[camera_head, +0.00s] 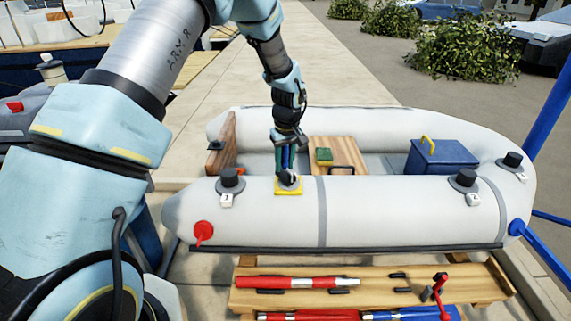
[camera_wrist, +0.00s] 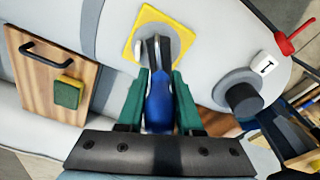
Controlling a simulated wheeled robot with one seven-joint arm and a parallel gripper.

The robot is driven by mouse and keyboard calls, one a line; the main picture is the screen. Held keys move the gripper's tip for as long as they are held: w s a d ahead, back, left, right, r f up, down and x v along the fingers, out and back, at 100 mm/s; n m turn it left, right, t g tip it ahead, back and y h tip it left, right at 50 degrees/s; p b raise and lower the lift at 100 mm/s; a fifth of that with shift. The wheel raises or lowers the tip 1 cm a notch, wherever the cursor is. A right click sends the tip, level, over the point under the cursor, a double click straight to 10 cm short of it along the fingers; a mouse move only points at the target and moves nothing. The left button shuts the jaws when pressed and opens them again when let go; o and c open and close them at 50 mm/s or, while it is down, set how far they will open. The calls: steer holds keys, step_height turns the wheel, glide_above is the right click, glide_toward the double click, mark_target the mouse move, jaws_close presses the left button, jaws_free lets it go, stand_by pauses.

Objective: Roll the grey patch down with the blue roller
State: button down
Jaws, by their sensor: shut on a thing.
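My gripper (camera_wrist: 160,82) is shut on the blue roller (camera_wrist: 159,105), whose blue handle lies between the green fingers. In the head view, my gripper (camera_head: 285,163) points down at the near tube of the inflatable boat (camera_head: 400,215). The roller's metal end (camera_wrist: 154,49) lies over the grey patch (camera_wrist: 151,28), which has a yellow square border around it. The yellow border (camera_head: 279,191) also shows in the head view, with the grey middle mostly hidden. I cannot tell for sure whether the roller touches the patch.
A black valve cap (camera_head: 229,180) stands left of the patch; another (camera_head: 467,179) is farther right. Inside the boat are a wooden board (camera_head: 338,148) with a green sponge (camera_head: 324,155) and a blue box (camera_head: 441,160).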

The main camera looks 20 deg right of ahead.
mark_target(286, 147)
steer(key=shift+s, duration=0.15)
stand_by(0.3)
steer(key=shift+s, duration=1.05)
steer(key=shift+w, duration=0.2)
steer(key=shift+w, duration=0.45)
steer(key=shift+r+p, duration=2.15)
steer(key=shift+r, duration=1.4)
